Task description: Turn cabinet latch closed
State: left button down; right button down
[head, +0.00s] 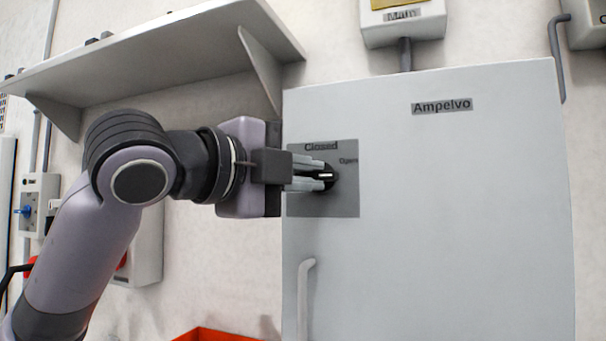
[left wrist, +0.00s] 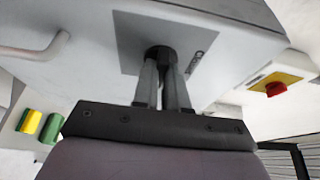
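The grey cabinet (head: 450,210), labelled "Ampelvo", has its door shut. Its dark round latch (head: 333,180) sits on a darker grey plate (head: 340,205) marked "Closed" at the top and "Open" at the upper right. A pale mark on the latch lies nearly level in the head view. My left gripper (head: 318,175) reaches in from the left, with its two fingers close together around the latch's grip. In the left wrist view, the fingers (left wrist: 163,88) meet the latch (left wrist: 160,54), with a dark bar between them. The fingers partly hide the latch. My right gripper is not in view.
A cabinet handle (head: 304,300) stands out below the plate. A wall shelf (head: 165,50) hangs above my left arm. A "Main" box (head: 405,30) is above the cabinet. An orange container (head: 215,335) shows at the bottom. A red knob (left wrist: 274,89) is at right in the wrist view.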

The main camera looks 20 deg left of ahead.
pick_arm(q)
jog(key=shift+f+n, duration=0.1)
jog(key=shift+n, duration=0.2)
jog(key=n+t+y+b, duration=0.2)
jog(key=n, duration=0.5)
jog(key=n+t+y+b, duration=0.2)
jog(key=n, duration=0.5)
jog(key=d+n+t+y+b, duration=0.1)
jog(key=n+t+y+b, duration=0.1)
jog(key=n, duration=0.5)
jog(key=shift+f+b, duration=0.4)
jog(key=shift+n+y, duration=0.3)
jog(key=shift+n, duration=0.3)
jog(key=c, duration=1.2)
grip_release()
jog(key=shift+o, duration=0.2)
